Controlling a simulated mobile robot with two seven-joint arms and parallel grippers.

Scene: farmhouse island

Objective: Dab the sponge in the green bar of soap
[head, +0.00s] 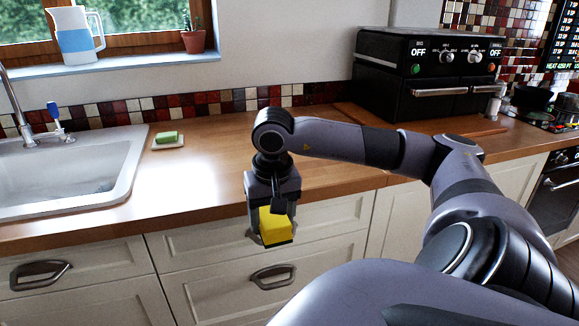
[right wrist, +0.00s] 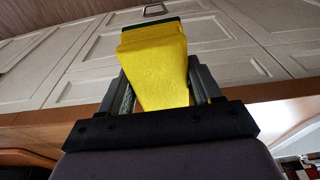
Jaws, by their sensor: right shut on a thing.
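The sponge (head: 276,226) is yellow with a dark green layer at its end; it also shows in the right wrist view (right wrist: 157,65). My right gripper (head: 270,232) is shut on the sponge and points down, in front of the counter's front edge and drawers. The green bar of soap (head: 167,137) lies on a small white dish (head: 168,146) on the wooden counter, right of the sink. The gripper and sponge are apart from the soap, to its right and nearer to me. My left gripper is in neither view.
The wooden counter (head: 215,165) is clear between the soap and my right arm. A white sink (head: 75,180) with a tap lies to the left. A black oven (head: 425,75) stands at the back right. Drawer handles (head: 273,276) stick out below the counter.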

